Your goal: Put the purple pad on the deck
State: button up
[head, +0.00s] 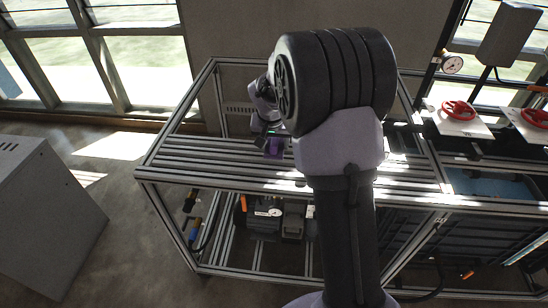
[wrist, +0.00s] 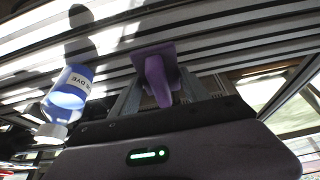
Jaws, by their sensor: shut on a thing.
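The purple pad (head: 273,148) has a flat square plate with an upright grip. It shows close up in the wrist view (wrist: 155,68). My gripper (wrist: 158,92) is shut on the pad's grip, with the plate on the far side of the fingers. In the head view my gripper (head: 270,134) is over the left part of the deck (head: 185,164), a slatted metal frame top. The slats also show behind the pad in the wrist view (wrist: 215,42). I cannot tell whether the pad touches the slats. My arm hides the middle of the deck in the head view.
A blue bottle (wrist: 70,88) with a white label reading DYE is left of my gripper in the wrist view. Red handwheels (head: 458,109) on white plates and a gauge (head: 452,65) are at the right. A grey cabinet (head: 45,215) stands at left. The deck's left end looks clear.

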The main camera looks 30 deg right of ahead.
notch_tip(320, 180, down, 5)
jog(key=shift+r+b, duration=0.15)
jog(key=shift+b, duration=0.6)
jog(key=shift+r, duration=0.1)
jog(key=o, duration=1.3)
